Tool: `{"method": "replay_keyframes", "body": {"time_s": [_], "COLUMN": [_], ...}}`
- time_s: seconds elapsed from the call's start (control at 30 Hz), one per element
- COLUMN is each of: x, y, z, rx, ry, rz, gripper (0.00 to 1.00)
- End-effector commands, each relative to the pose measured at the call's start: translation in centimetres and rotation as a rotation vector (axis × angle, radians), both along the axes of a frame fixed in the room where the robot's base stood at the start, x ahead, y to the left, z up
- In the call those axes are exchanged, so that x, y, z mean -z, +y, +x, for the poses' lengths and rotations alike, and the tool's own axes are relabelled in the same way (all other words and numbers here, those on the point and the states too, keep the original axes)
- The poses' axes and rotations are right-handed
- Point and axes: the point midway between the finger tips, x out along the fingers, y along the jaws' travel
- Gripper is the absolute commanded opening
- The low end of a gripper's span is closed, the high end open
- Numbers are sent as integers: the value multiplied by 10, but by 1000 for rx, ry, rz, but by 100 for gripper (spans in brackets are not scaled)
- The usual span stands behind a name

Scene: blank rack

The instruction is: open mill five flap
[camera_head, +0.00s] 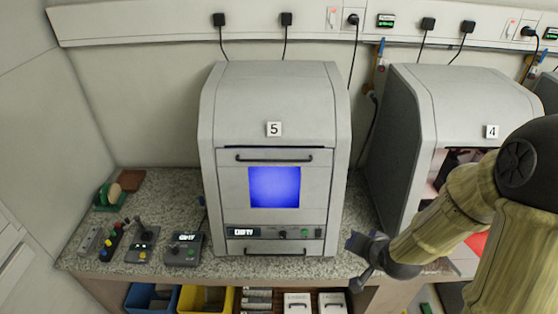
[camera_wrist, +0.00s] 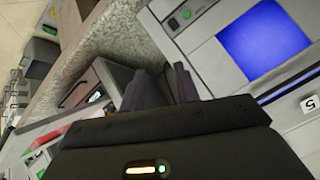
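Mill five (camera_head: 274,95) is a grey cabinet labelled 5 on the granite counter. Its front flap (camera_head: 230,190) is closed, with a dark horizontal handle (camera_head: 274,159) along its top and a lit blue window (camera_head: 274,187). A small display below the window seems to read EMPTY. My gripper (camera_head: 357,262) is at the lower right of mill five, apart from the handle. In the wrist view two dark fingers (camera_wrist: 160,88) stand apart with nothing between them. The mill's front and blue window (camera_wrist: 262,40) show tilted at the upper right there; the handle is not clearly seen.
Mill four (camera_head: 455,92) stands to the right with its front open, partly hidden by my arm. Small control boxes with joysticks (camera_head: 142,243) stand on the counter (camera_head: 160,195) at left. Blue (camera_head: 150,297) and yellow (camera_head: 206,299) bins sit below. A wall rail with plugs runs behind.

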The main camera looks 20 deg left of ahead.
Motion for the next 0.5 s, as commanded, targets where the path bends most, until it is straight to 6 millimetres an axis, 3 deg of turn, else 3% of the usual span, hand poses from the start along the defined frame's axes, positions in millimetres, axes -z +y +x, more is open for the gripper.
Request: {"method": "replay_keyframes", "body": {"time_s": [0.1,0.3,0.5], "x": [-4,-25,-61], "y": [40,99,138], "z": [8,12,9], "rx": [14,70,164], "ry": [-48,-103,-112], "rz": [181,547,950], "gripper": [32,32,32]}}
